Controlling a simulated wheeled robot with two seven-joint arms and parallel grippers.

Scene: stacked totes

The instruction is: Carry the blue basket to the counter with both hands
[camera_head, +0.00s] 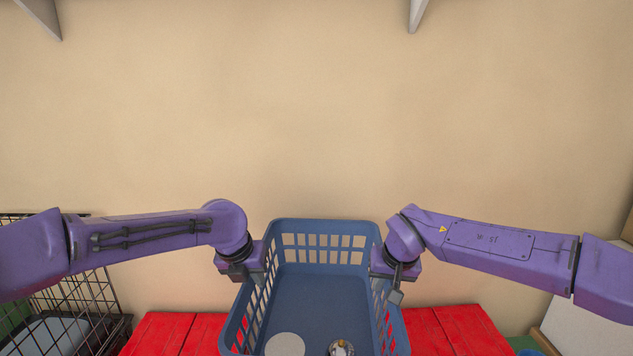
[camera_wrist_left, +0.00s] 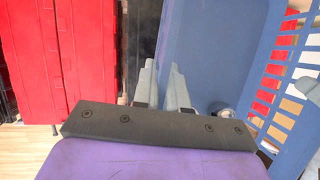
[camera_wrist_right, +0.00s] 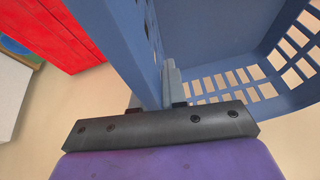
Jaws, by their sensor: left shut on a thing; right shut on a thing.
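The blue basket (camera_head: 322,226) is in the middle bottom of the head view, upright, with slotted walls. A pale round disc (camera_head: 285,345) and a small silvery item (camera_head: 341,348) lie in it. My left gripper (camera_head: 254,274) is shut on the basket's left wall; the basket also shows in the left wrist view (camera_wrist_left: 208,45), beside the left fingers (camera_wrist_left: 162,85). My right gripper (camera_head: 385,280) is shut on the right wall, which runs between its fingers in the right wrist view (camera_wrist_right: 160,85). The basket's near end is cut off. I cannot tell which surface is the counter.
Red planked surfaces (camera_head: 165,335) (camera_head: 460,330) show on both sides of the basket, low down. A white panel (camera_head: 580,325) is at lower right. A bare beige wall (camera_head: 300,120) is behind.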

